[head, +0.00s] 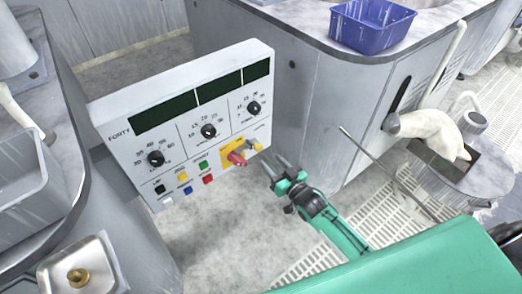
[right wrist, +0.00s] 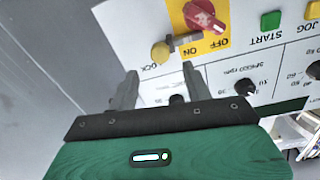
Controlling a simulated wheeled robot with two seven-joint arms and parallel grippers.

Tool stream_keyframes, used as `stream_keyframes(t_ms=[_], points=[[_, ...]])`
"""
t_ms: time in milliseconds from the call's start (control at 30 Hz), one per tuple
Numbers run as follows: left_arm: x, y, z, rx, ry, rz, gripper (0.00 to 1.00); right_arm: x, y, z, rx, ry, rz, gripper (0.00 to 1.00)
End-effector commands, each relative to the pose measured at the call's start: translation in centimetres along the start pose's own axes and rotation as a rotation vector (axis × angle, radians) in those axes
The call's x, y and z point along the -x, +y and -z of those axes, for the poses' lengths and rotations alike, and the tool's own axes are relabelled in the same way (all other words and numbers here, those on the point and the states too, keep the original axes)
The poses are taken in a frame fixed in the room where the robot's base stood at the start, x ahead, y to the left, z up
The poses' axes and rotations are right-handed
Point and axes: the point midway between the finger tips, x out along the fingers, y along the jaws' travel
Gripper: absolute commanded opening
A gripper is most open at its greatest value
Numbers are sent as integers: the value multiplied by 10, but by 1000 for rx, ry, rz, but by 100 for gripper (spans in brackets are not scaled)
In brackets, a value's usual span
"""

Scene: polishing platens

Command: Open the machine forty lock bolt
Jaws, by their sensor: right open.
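The machine labelled FORTY is a white control panel (head: 120,108) in the head view. Its lock bolt (head: 257,146) is a yellow knob with a short grey bar at the panel's right edge. In the right wrist view the bolt's yellow knob (right wrist: 160,52) sits beside the lettering "LOCK", and its grey bar points toward the red ON/OFF switch (right wrist: 205,16). My right gripper (head: 273,168) is open and empty, just below and right of the bolt. In the right wrist view its fingertips (right wrist: 160,74) lie either side of the knob's line, apart from it. My left gripper is not in view.
The red switch (head: 238,158) sits on a yellow plate close to the bolt. Coloured buttons (head: 183,176) and black dials (head: 208,131) cover the panel. A thin rod (head: 385,170) stands right of my right gripper. A blue basket (head: 372,27) is on the back counter.

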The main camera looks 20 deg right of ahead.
Motion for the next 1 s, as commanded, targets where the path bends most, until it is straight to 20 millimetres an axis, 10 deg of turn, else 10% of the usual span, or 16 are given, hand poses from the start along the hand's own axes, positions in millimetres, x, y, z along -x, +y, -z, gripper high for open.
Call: stream_keyframes(t_ms=[400,867,1000], points=[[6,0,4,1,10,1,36,-63,0,0,-1,1,0,50],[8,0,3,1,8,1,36,-73,0,0,0,-1,0,50],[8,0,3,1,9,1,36,-73,0,0,0,-1,0,23]])
